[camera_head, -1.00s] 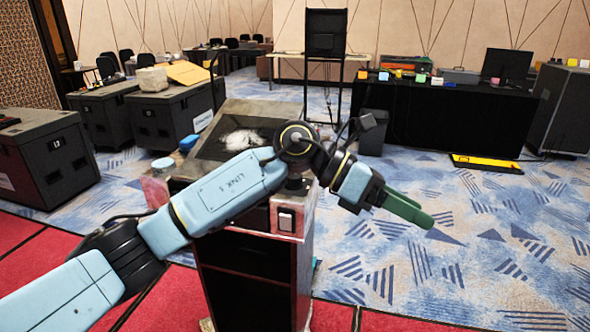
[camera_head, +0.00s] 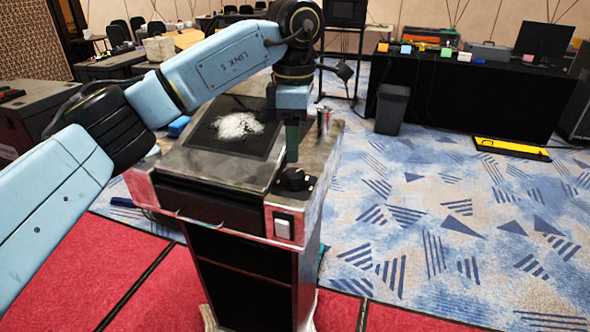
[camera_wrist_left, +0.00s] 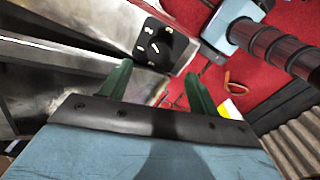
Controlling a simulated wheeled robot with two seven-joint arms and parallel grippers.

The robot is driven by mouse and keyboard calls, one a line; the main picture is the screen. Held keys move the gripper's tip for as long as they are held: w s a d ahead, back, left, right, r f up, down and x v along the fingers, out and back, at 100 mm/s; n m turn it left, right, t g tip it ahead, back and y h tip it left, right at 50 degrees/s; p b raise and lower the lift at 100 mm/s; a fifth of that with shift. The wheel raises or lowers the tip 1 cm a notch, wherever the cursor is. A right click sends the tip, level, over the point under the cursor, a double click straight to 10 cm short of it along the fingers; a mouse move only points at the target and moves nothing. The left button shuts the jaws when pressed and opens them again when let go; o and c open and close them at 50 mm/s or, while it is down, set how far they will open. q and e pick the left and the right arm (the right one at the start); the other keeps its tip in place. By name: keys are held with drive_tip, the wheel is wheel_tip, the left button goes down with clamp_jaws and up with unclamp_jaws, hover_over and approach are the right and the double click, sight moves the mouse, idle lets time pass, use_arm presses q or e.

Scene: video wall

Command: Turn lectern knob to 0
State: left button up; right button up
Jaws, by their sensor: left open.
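The lectern (camera_head: 225,170) stands in front of me, with a dark inset panel on its top. The black lectern knob (camera_head: 294,180) sits at the top's front right corner. In the left wrist view the knob (camera_wrist_left: 154,46) shows on a black plate with white marks, and its pointer cannot be read with certainty. My left gripper (camera_head: 292,156) points down just above and behind the knob in the head view. In the left wrist view my left gripper (camera_wrist_left: 158,72) has its two green fingers apart, with nothing between them. My right gripper is not in view.
A white rocker switch (camera_head: 283,226) is on the lectern's front below the knob. A metal cylinder (camera_head: 324,121) stands at its right edge. A grey bin (camera_head: 391,109) and a black-draped table (camera_head: 460,100) are farther right. Open carpet lies right of the lectern.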

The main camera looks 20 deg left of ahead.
sight(294, 172)
use_arm(q)
wheel_tip(294, 172, down, 6)
drive_tip(key=shift+f, duration=0.6)
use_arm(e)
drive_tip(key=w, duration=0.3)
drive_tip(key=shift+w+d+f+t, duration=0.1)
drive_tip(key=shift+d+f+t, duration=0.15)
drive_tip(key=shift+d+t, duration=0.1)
use_arm(q)
drive_tip(key=shift+c, duration=0.7)
drive_tip(key=c, duration=0.8)
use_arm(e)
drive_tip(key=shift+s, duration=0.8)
